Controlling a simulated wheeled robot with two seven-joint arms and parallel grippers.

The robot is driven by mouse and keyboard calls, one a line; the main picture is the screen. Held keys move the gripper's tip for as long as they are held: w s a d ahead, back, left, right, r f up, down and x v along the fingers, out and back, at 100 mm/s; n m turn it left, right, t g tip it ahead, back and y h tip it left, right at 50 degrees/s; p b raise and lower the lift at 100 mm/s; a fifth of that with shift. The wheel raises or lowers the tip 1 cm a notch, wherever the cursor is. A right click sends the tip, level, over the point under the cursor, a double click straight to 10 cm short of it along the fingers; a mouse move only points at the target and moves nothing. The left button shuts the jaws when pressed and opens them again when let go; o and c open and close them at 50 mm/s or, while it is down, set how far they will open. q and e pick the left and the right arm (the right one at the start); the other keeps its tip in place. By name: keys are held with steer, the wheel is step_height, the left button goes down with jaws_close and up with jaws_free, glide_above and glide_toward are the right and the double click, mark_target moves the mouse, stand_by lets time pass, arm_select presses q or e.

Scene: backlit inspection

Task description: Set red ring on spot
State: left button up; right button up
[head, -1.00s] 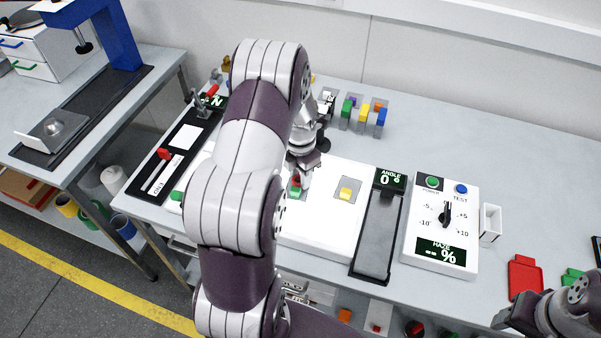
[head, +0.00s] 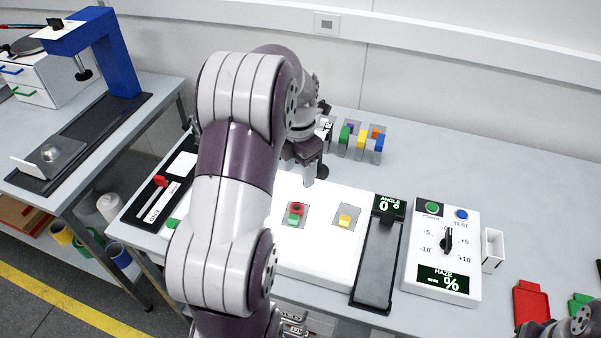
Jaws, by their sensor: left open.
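The red ring (head: 297,208) sits on a grey square on the white panel (head: 330,255), touching or just behind a small green piece (head: 294,219). A second grey square (head: 343,211), to the right, bears a yellow piece (head: 345,221). My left gripper (head: 310,178) is open, behind and above the red ring and apart from it. My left arm hides the panel's left part. My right gripper (head: 530,328) is at the bottom right edge, mostly cut off, its jaws unclear. Which mark is the named spot I cannot tell.
A rack of coloured pieces (head: 361,141) stands behind the panel. Right of the panel are the angle unit (head: 375,265), the haze box (head: 440,250), a small white bin (head: 492,250) and a red tray (head: 531,302). The table's back right is clear.

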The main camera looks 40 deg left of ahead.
arm_select(q)
steer(key=s+d+f+m, duration=0.1)
steer(key=s+d+m, duration=0.5)
steer(key=m, duration=1)
steer(key=s+d+f+m+t, duration=0.1)
steer(key=s+d+m, duration=0.4)
steer(key=d+m, duration=0.5)
steer(key=m, duration=0.7)
steer(key=shift+s+d+f, duration=0.2)
steer(key=shift+s+d, duration=0.05)
steer(key=shift+s, duration=0.1)
